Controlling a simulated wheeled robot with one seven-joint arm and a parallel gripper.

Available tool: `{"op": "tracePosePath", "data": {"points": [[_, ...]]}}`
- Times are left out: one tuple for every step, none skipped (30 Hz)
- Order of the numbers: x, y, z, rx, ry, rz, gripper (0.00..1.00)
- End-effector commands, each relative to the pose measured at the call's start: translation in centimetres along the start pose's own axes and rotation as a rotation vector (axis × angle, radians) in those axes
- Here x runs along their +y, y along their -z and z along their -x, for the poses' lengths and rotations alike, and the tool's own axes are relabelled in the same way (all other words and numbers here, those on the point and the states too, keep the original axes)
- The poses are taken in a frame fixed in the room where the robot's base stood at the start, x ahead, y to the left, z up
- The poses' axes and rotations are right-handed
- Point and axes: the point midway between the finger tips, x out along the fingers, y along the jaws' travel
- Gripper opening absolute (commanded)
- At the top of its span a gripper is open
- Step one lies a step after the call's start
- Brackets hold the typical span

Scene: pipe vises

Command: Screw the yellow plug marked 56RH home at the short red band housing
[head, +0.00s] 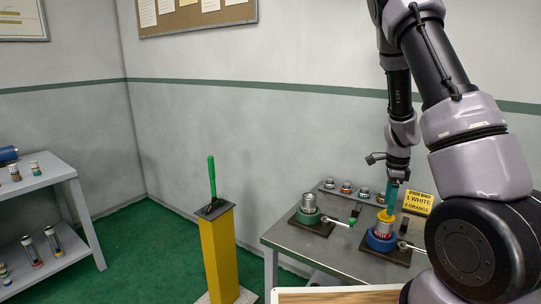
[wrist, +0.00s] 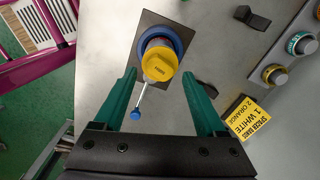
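The yellow plug (head: 386,215) sits on top of the housing (head: 383,229), which stands upright in the blue vise (head: 381,243) on the table. A red band shows on the housing below the plug. In the wrist view the plug (wrist: 160,64) shows its round yellow face with small dark marking, too small to read surely. My gripper (head: 389,201) points down just above the plug. In the wrist view its two teal fingers are spread apart, with the plug between and beyond their tips (wrist: 159,73). I cannot tell whether the fingers touch it or how deep the plug sits.
A green vise (head: 308,216) with a grey housing stands left on the table (head: 340,256). A rack (head: 350,193) of banded parts lies behind. A yellow sign (head: 418,203) reads "1 WHITE 2 ORANGE". The blue vise's handle (wrist: 136,113) sticks out. A yellow post (head: 219,258) stands apart.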

Motion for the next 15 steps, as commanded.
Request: {"op": "tracePosePath", "data": {"points": [[-0.05, 0.06, 0.06, -0.003, 0.002, 0.097, 0.73], [-0.06, 0.13, 0.07, -0.001, 0.002, 0.163, 0.73], [-0.04, 0.08, 0.04, -0.002, 0.001, 0.244, 0.73], [-0.03, 0.09, 0.03, -0.002, 0.001, 0.299, 0.73], [-0.03, 0.07, 0.03, -0.001, 0.001, 0.347, 0.73], [-0.04, 0.06, 0.02, 0.0, 0.001, 0.399, 0.73], [-0.04, 0.06, 0.02, 0.0, 0.001, 0.429, 0.73], [-0.04, 0.06, 0.02, 0.0, 0.001, 0.451, 0.73], [-0.03, 0.04, 0.02, 0.001, 0.001, 0.473, 0.73], [-0.03, 0.02, 0.02, 0.001, 0.001, 0.488, 0.73], [-0.02, 0.01, 0.02, 0.0, 0.001, 0.51, 0.73], [-0.03, 0.04, 0.03, 0.0, 0.001, 0.553, 0.73], [-0.03, 0.09, 0.04, 0.0, 0.001, 0.6, 0.73], [-0.02, 0.05, 0.03, -0.001, 0.001, 0.658, 0.73], [-0.04, 0.11, 0.03, -0.001, 0.001, 0.746, 0.73]]}}
